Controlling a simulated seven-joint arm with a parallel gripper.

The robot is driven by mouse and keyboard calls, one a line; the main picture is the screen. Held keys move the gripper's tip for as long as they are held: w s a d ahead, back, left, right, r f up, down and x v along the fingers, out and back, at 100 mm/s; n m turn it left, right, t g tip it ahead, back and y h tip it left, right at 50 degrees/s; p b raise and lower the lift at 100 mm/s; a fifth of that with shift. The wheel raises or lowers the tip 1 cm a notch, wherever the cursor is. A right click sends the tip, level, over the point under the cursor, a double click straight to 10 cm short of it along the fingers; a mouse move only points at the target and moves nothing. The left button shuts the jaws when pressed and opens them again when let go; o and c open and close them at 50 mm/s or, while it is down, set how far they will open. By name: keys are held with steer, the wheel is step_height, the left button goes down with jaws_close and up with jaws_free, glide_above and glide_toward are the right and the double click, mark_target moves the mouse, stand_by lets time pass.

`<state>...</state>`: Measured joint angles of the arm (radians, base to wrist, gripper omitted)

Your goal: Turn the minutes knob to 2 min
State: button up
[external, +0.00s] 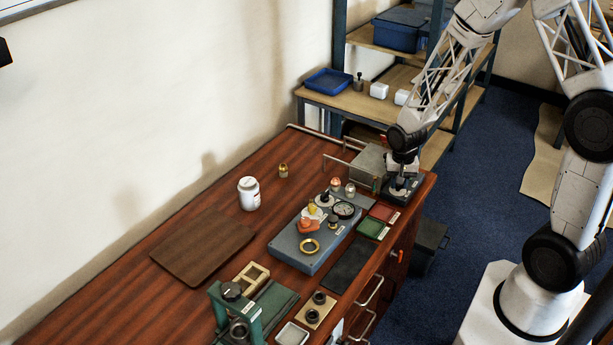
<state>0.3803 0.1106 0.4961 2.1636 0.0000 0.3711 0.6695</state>
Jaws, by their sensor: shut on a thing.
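My gripper (402,178) points down at the far right end of the wooden bench. It is shut on what appears to be the minutes knob, on top of a small dark unit (399,195) with a white label. The gripper hides the knob, so its pointer and scale cannot be read.
A grey box (369,165) stands close left of my gripper. A blue-grey manifold block (292,259) with gauge and fittings, red (382,213) and green (372,228) trays are nearer. A white jar (249,194) and brown board (203,248) lie left. Bare wood surrounds the jar.

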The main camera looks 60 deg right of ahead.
steer(key=m, duration=1.4)
stand_by(0.4)
steer(key=o, duration=0.9)
steer(key=shift+o, duration=0.2)
steer(key=shift+r, duration=0.1)
steer(key=shift+r, duration=3.85)
steer(key=shift+r, duration=0.1)
